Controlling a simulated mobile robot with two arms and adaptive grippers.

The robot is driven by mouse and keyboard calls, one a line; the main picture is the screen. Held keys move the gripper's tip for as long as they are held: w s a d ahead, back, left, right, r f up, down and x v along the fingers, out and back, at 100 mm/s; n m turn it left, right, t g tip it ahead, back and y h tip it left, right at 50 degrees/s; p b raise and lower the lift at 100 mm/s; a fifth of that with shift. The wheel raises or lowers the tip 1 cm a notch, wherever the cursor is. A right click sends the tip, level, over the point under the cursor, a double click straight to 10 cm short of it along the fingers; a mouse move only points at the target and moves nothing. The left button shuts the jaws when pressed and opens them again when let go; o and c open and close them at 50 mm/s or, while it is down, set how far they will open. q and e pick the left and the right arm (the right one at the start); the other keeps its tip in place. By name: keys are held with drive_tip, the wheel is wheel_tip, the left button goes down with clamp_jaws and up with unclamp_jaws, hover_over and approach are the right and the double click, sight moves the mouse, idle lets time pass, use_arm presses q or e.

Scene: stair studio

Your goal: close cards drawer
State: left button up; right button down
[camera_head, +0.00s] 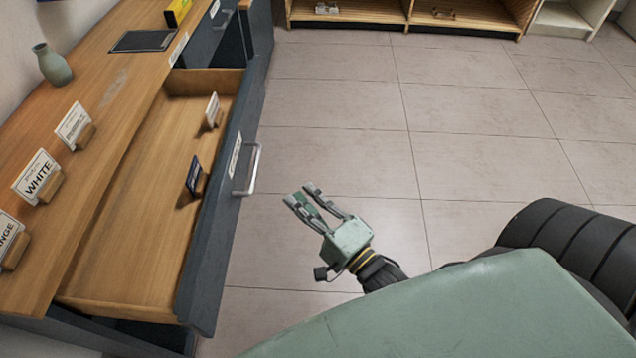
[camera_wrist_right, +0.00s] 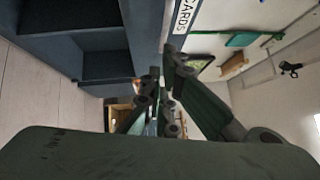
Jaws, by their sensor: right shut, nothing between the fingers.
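The cards drawer (camera_head: 150,220) is pulled out from the wooden-topped cabinet on the left of the head view. Its dark blue front (camera_head: 215,240) has a white label and a pale bar handle (camera_head: 252,170). A white card and a dark card stand in holders inside it. My right gripper (camera_head: 308,194) is shut and empty, to the right of the drawer front and apart from the handle in the head view. In the right wrist view, the gripper fingers (camera_wrist_right: 164,100) show close up, with a "CARDS" label (camera_wrist_right: 184,16) above them. My left gripper is not in view.
The wooden counter (camera_head: 100,90) holds several signs in wooden blocks, a green vase (camera_head: 52,64), a dark flat panel (camera_head: 145,41) and a yellow item (camera_head: 176,12). Open wooden shelves (camera_head: 350,14) stand at the back. The tiled floor (camera_head: 450,120) right of the drawer is clear.

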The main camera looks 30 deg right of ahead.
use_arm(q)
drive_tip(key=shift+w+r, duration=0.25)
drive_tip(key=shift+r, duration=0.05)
use_arm(e)
drive_tip(key=w+a, duration=0.2)
drive_tip(key=w+a+r, duration=0.1)
drive_tip(key=w, duration=0.1)
drive_tip(key=shift+w+a, duration=0.3)
drive_tip(key=shift+a, duration=0.05)
